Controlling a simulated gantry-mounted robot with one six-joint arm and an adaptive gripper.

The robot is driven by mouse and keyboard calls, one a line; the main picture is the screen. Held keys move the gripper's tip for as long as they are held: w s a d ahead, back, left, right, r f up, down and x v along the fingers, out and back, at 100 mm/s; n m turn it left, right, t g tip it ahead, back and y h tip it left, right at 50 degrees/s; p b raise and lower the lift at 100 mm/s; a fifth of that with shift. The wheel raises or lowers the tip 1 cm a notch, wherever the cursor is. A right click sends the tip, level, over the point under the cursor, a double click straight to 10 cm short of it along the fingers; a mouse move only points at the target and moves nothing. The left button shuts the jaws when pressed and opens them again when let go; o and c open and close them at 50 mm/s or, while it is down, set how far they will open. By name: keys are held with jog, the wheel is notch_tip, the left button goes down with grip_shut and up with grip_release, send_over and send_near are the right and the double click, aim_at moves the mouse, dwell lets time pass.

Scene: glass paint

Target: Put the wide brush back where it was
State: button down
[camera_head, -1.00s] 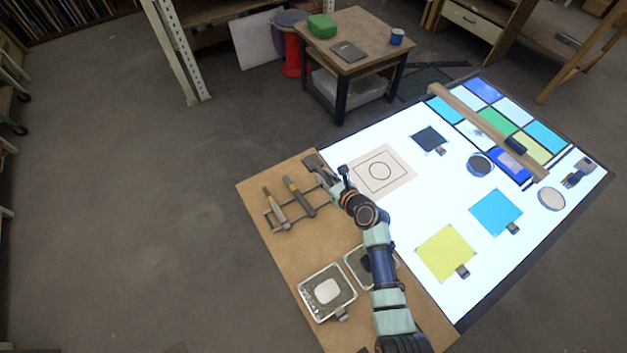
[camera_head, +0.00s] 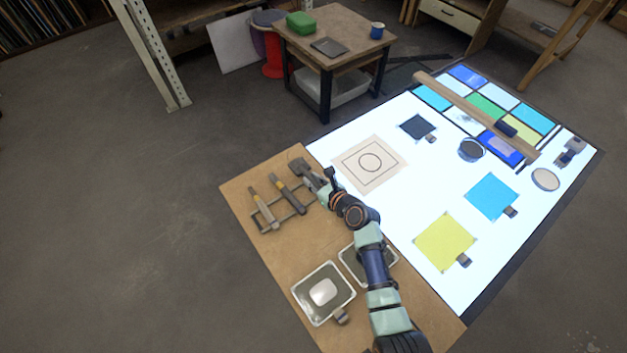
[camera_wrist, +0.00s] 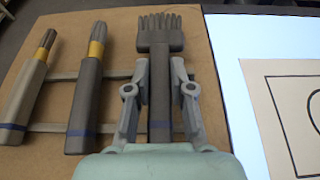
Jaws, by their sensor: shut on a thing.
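The wide brush (camera_wrist: 159,62) has a broad, toothed grey head and a grey handle with a blue band near its lower end. My gripper (camera_wrist: 159,70) is shut on its handle, one finger on each side. In the head view the brush head (camera_head: 298,164) sticks out past my gripper (camera_head: 318,177), over the brown board. The brush lies along the right end of the rack (camera_wrist: 118,128), level with two narrower brushes, the middle one (camera_wrist: 88,95) and the left one (camera_wrist: 28,85). I cannot tell whether it rests on the rack's rails.
A brown board (camera_head: 262,262) carries the rack and two trays, one white-rimmed (camera_head: 323,293) and one partly behind my arm (camera_head: 352,266). To the right is a lit table (camera_head: 395,205) with a paper pattern (camera_head: 369,163), coloured glass and a wooden bar (camera_head: 470,112).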

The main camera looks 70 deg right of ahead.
jog(key=shift+f, duration=0.55)
dwell(1.1)
jog(key=c, duration=0.9)
grip_release()
jog(key=shift+c, duration=0.2)
jog(key=shift+s, duration=0.1)
jog(key=v, duration=1.2)
